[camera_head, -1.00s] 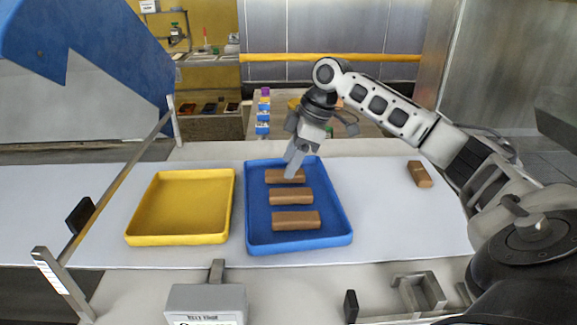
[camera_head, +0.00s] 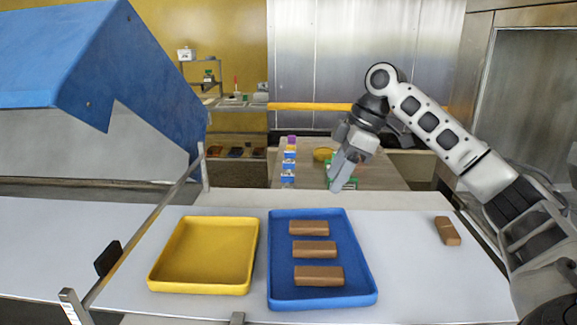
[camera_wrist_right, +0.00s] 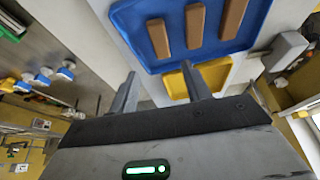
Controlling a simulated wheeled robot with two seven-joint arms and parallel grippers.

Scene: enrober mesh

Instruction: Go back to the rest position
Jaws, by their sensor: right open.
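My right gripper (camera_head: 340,178) is open and empty, raised beyond the far right corner of the blue tray (camera_head: 274,255). Its two spread fingers also show in the right wrist view (camera_wrist_right: 160,88). The tray holds three brown bars in a column: a far one (camera_head: 309,228), a middle one (camera_head: 314,250) and a near one (camera_head: 318,276). The tray (camera_wrist_right: 125,15) and its bars also show in the right wrist view, apart from the fingers. My left gripper is not in view.
An empty yellow tray (camera_head: 205,286) stands left of the blue one. A lone brown bar (camera_head: 447,231) lies at the right on the white surface (camera_head: 415,270). A metal rail (camera_head: 150,228) and a blue-hooded machine (camera_head: 75,60) stand at left. A table with small boxes (camera_head: 289,165) is behind.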

